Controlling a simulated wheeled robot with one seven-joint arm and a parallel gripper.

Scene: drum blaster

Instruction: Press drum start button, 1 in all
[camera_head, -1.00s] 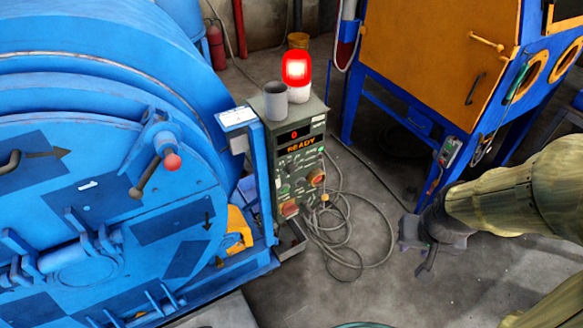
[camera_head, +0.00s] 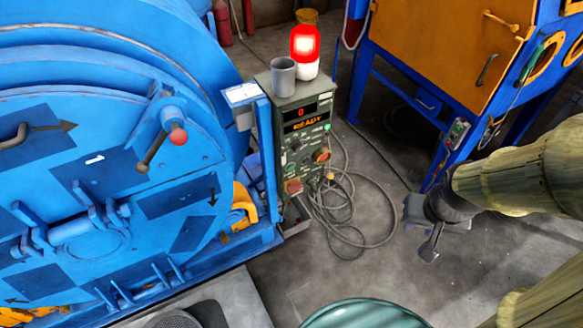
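The drum blaster's grey-green control box (camera_head: 300,143) stands right of the big blue drum (camera_head: 90,170). Its display (camera_head: 305,120) shows 0 and READY. Below are several small knobs and buttons, with a small green spot (camera_head: 327,128) near the upper right, a red-orange knob (camera_head: 321,155) and a red button (camera_head: 293,187) lower down. The labels are too small to read, so I cannot tell which is the start button. My gripper (camera_head: 426,232) hangs right of the box, well apart from it and holding nothing visible. Its finger gap is unclear.
A lit red beacon (camera_head: 304,45) and grey cup (camera_head: 283,78) sit on the box. Cables (camera_head: 350,215) loop on the floor beside it. An orange-and-blue cabinet (camera_head: 440,50) stands behind my arm. A teal round object (camera_head: 365,315) is at the bottom edge.

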